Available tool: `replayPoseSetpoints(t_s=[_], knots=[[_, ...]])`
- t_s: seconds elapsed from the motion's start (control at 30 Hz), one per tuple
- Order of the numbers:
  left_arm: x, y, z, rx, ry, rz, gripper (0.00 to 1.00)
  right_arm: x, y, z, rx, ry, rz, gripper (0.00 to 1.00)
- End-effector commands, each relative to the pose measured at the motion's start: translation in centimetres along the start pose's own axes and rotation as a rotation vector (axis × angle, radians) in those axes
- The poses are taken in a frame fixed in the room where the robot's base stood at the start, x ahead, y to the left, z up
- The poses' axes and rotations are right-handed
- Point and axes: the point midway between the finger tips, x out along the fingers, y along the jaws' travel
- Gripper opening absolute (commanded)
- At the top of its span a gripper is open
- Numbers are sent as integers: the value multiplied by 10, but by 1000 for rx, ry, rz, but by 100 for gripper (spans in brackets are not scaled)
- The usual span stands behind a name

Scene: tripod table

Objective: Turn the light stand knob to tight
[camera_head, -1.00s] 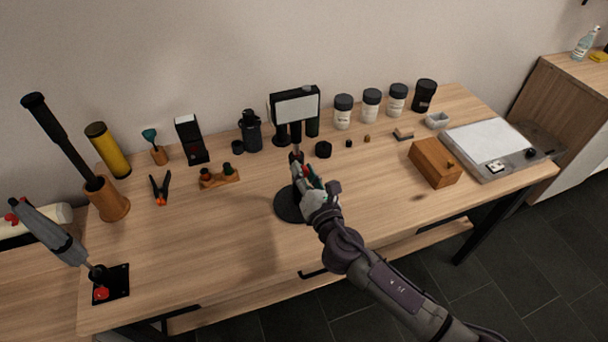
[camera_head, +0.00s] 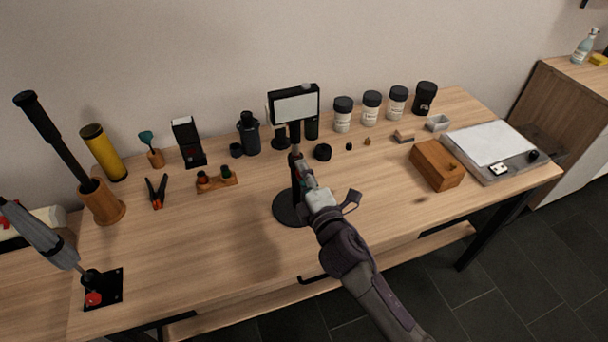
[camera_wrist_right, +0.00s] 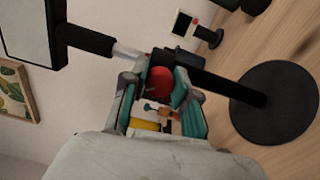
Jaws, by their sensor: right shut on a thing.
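The light stand has a pale rectangular light panel (camera_head: 297,106), a thin upright pole and a round black base (camera_head: 289,210) standing on the table. Its red knob (camera_wrist_right: 160,80) sits on the black collar of the pole in the right wrist view. My right gripper (camera_head: 302,172) is at the pole, between panel and base. In the right wrist view its teal-padded fingers (camera_wrist_right: 158,98) are closed around the red knob, one on each side. The gripper hides most of the knob in the head view. My left gripper is not in view.
Black-lidded jars (camera_head: 371,108), a black bottle (camera_head: 248,133) and a black case (camera_head: 187,143) stand at the back. A wooden box (camera_head: 437,165) is at the right. A grey tool on a black plate (camera_head: 113,287) is at front left. The front middle of the wooden table (camera_head: 190,240) is clear.

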Motion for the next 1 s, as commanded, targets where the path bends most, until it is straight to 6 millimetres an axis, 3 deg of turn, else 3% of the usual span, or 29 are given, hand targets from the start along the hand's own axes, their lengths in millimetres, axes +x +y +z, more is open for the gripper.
replayPoseSetpoints(t_s=[0.5, 1.0], knots=[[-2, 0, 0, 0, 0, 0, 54, 0, -2, 0, 445, -1, -2, 0], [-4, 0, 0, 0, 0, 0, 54, 0, -2, -1, 623, -1, -2, 0]])
